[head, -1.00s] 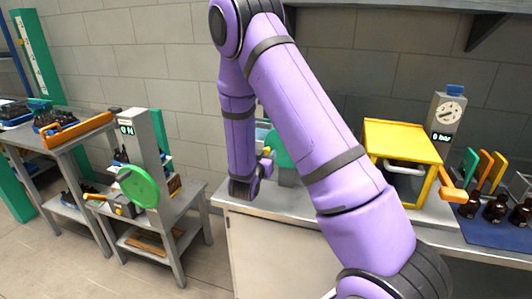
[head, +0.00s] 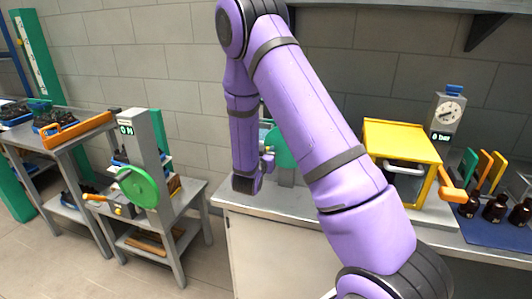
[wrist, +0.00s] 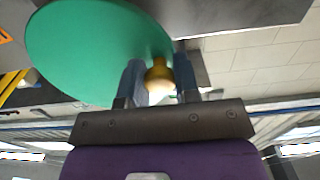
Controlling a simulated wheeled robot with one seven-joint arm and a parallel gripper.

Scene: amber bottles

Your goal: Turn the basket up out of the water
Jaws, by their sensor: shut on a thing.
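A green disc (wrist: 90,45) with a yellow knob (wrist: 158,80) fills the upper left of the wrist view. My gripper (wrist: 160,90) is shut on the yellow knob, with one finger on each side of it. In the head view part of the green disc (head: 285,146) shows behind my purple arm, above the grey bench, and my gripper (head: 268,160) is at its left side. The basket and the water cannot be made out; my arm covers much of that spot.
A yellow-framed box (head: 402,140) with an orange handle stands right of my arm on the bench (head: 300,200). A gauge post (head: 447,115) is behind it. Brown bottles (head: 495,208) stand on a blue mat at far right. A stand with another green wheel (head: 138,187) is at left.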

